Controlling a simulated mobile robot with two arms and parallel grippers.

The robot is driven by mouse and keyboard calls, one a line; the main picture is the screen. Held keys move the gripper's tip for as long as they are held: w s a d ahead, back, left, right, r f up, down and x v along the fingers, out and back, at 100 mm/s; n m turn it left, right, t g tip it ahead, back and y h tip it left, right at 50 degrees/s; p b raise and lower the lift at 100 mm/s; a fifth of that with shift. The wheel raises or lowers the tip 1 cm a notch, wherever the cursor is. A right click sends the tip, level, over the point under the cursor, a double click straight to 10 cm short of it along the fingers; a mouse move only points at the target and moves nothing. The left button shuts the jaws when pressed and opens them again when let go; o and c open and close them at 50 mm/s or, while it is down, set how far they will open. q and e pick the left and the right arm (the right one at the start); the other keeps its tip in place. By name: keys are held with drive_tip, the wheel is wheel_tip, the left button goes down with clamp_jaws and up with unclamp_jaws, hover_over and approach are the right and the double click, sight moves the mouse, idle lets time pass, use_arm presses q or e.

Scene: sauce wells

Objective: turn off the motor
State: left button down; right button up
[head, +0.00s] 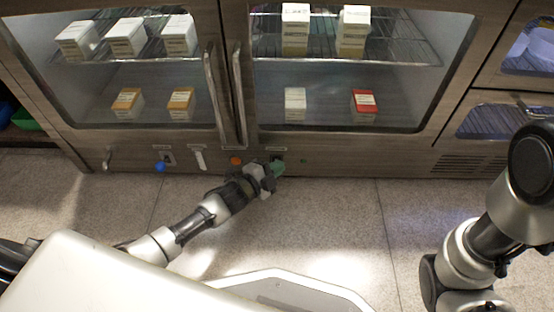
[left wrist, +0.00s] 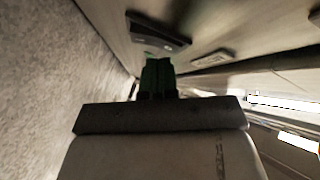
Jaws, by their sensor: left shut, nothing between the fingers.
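My left gripper (head: 277,169) is at the lower front panel of the cabinet, just right of the orange round button (head: 236,160). Its closed, dark green fingers (left wrist: 157,75) show in the left wrist view with nothing between them. A dark switch plate (head: 277,157) is right at the fingertips, partly hidden by them; it also shows in the left wrist view (left wrist: 160,33). I cannot tell whether the fingers touch it, nor its position. The labels are too small to read. My right gripper is out of view.
A blue-tipped switch (head: 161,166), a white lever (head: 200,160) and a grey knob (head: 107,159) lie further left on the panel. The floor (head: 330,215) is clear.

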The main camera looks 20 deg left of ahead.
use_arm(q)
drive_tip(key=shift+s, duration=0.1)
drive_tip(key=shift+s+d+p, duration=0.2)
drive_tip(key=shift+s+p, duration=0.2)
drive_tip(key=shift+s, duration=0.2)
drive_tip(key=s, duration=0.1)
drive_tip(key=s+d+p, duration=0.1)
drive_tip(key=s, duration=0.1)
drive_tip(key=s+p, duration=0.1)
drive_tip(key=shift+s+d+f, duration=0.15)
drive_tip(key=shift+s+f, duration=0.2)
drive_tip(key=shift+s, duration=0.05)
idle(0.5)
